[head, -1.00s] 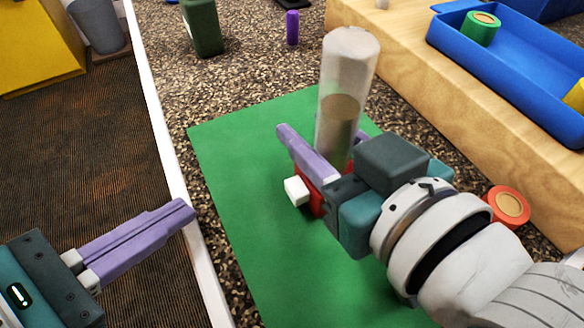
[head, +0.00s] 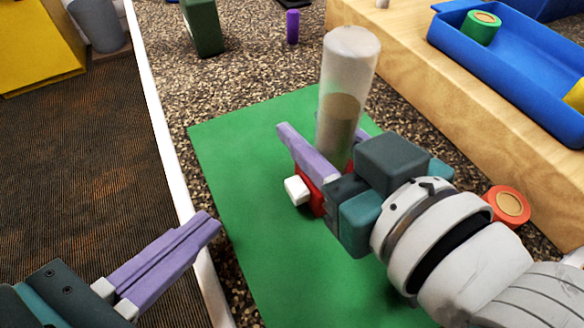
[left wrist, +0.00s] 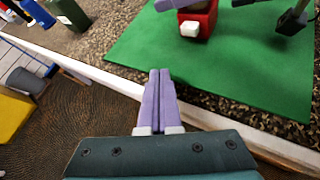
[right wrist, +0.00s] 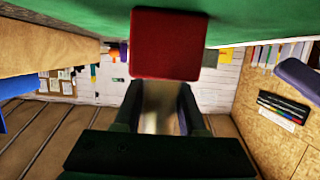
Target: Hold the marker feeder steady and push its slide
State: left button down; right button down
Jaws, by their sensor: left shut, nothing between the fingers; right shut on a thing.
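The marker feeder is a clear upright tube (head: 349,75) on a red base (head: 317,199) with a white slide block (head: 296,190) sticking out on the left. It stands on the green mat (head: 232,165). My right gripper (head: 325,140) is shut around the tube's lower part; the right wrist view shows the red base (right wrist: 168,45) beyond the fingers. My left gripper (head: 210,224) is shut and empty, left of the white slide and apart from it. The left wrist view shows its closed fingers (left wrist: 160,76), with the slide (left wrist: 190,29) ahead and slightly right.
A white edge strip (head: 160,125) runs along the left. A blue tray (head: 505,75) holding a green roll (head: 482,28) sits on the wooden ledge at right. An orange roll (head: 508,205) lies beside my right arm. A green bin (head: 202,27) and purple cylinder (head: 292,27) stand behind.

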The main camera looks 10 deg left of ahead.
aim_at(287, 189)
pick_arm(q)
jog(key=shift+w+d, duration=0.8)
jog(key=shift+d, duration=0.3)
jog(key=shift+w+d, duration=0.8)
jog(key=shift+d, duration=0.3)
dwell(0.4)
jog(key=shift+w+d, duration=0.25)
jog(key=shift+d, duration=0.05)
jog(key=shift+w+d, duration=0.5)
jog(key=shift+d, duration=0.15)
dwell(1.0)
dwell(0.4)
jog(key=shift+s+a, duration=0.75)
jog(key=shift+a, duration=0.25)
jog(key=shift+s+a, duration=0.75)
jog(key=shift+a, duration=0.25)
jog(key=shift+s+a, duration=0.75)
jog(key=shift+a, duration=0.25)
